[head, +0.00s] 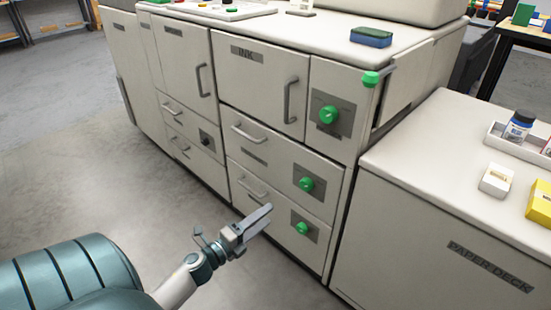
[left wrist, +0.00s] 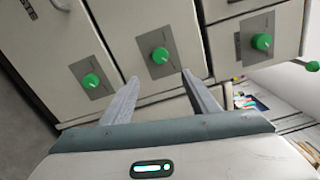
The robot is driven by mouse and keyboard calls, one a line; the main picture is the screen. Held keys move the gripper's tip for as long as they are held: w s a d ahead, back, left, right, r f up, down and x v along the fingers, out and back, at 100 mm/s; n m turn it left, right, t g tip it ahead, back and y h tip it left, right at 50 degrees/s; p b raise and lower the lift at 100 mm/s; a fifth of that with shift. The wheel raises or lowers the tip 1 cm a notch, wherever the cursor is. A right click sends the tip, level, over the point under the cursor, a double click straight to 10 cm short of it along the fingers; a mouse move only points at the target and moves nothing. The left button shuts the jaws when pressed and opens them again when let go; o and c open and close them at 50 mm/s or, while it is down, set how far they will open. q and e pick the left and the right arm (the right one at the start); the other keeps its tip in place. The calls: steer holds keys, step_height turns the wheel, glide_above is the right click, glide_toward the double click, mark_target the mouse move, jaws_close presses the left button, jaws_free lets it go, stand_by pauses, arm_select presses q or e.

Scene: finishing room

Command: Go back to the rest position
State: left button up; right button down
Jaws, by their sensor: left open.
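My left gripper (head: 257,222) is open and empty in the head view, in front of the lower drawers of the large printing machine (head: 262,118). In the left wrist view its two fingers (left wrist: 158,92) stand apart with nothing between them. Green knobs show on the machine's front: an upper one (head: 329,115), a middle one (head: 306,184) and a lower one (head: 302,228). The fingers look apart from the lower knob. Three green knobs also show beyond the fingers in the left wrist view, one of them near the middle (left wrist: 160,55). My right gripper is in neither view.
The paper deck (head: 440,230) stands at the right, with a white tray (head: 532,148), a small white box (head: 496,180) and a yellow box (head: 540,203) on top. A blue sponge-like block (head: 371,37) lies on the machine. Grey floor (head: 100,165) is clear at the left.

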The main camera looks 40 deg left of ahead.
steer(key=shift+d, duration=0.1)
arm_select(q)
steer(key=shift+d, duration=0.1)
steer(key=s+d+f+n+g, duration=0.4)
steer(key=s+d+n, duration=0.25)
steer(key=d, duration=0.25)
steer(key=s+d+f+n+g, duration=0.4)
steer(key=s+d+n, duration=0.2)
steer(key=s+d, duration=0.25)
steer(key=s+d+f+n+g, duration=0.35)
steer(key=s+d+n, duration=0.3)
steer(key=d, duration=0.25)
step_height(320, 180, down, 16)
steer(key=s+a+g+p, duration=0.1)
steer(key=s+a+p, duration=0.1)
steer(key=p, duration=1.2)
steer(key=shift+f, duration=0.25)
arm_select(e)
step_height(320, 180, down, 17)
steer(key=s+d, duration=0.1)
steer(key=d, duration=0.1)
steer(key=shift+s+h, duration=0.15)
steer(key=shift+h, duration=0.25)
